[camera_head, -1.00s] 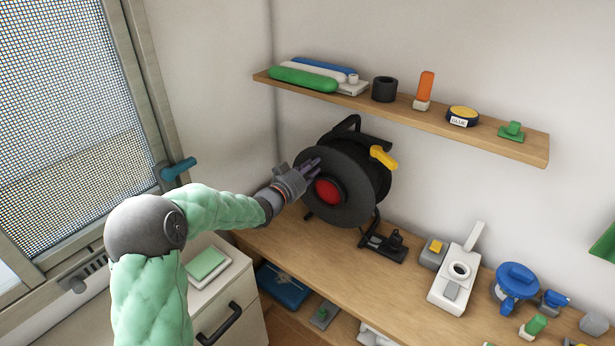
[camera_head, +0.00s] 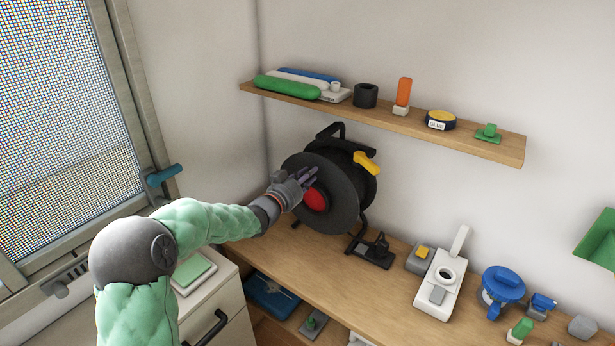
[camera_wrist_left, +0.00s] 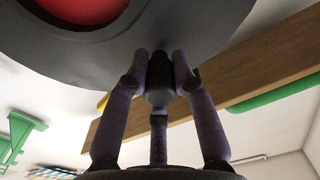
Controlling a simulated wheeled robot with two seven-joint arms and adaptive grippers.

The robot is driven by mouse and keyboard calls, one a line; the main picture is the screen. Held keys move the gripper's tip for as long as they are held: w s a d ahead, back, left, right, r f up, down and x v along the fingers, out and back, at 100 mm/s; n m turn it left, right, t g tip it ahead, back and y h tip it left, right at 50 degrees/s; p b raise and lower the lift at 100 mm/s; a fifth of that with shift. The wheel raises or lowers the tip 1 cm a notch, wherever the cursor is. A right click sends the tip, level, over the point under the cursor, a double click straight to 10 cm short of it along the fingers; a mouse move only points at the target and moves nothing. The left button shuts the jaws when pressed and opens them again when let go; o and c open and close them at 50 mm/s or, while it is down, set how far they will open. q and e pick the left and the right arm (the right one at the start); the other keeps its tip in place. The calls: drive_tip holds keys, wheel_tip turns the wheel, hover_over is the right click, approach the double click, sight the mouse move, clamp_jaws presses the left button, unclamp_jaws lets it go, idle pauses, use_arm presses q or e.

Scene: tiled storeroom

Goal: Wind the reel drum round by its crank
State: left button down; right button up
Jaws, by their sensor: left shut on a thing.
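The black cable reel (camera_head: 336,190) stands upright on the wooden bench against the wall. Its round drum face has a red hub (camera_head: 315,199), which also shows at the top of the left wrist view (camera_wrist_left: 85,8). My left gripper (camera_head: 305,177) is at the drum face, just above and left of the hub. In the left wrist view my left gripper (camera_wrist_left: 160,75) has its fingers closed around the dark crank knob (camera_wrist_left: 159,88), which sticks out from the drum face. In the head view the fingers hide the knob. My right gripper is out of view.
A shelf (camera_head: 460,141) with several small items runs above the reel. A yellow lever (camera_head: 366,163) sits at the reel's upper right. A black stand (camera_head: 372,250) and a white device (camera_head: 440,285) are to its right. A window handle (camera_head: 163,176) is at the left.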

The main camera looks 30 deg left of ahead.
use_arm(q)
drive_tip(key=shift+d+f, duration=0.1)
drive_tip(key=shift+f, duration=0.2)
drive_tip(key=c, duration=1)
unclamp_jaws()
drive_tip(key=shift+w, duration=0.1)
drive_tip(key=shift+c, duration=0.2)
drive_tip(key=shift+r, duration=0.1)
drive_tip(key=shift+s, duration=0.35)
drive_tip(key=s, duration=1.1)
drive_tip(key=shift+s+a, duration=0.2)
drive_tip(key=shift+a, duration=0.2)
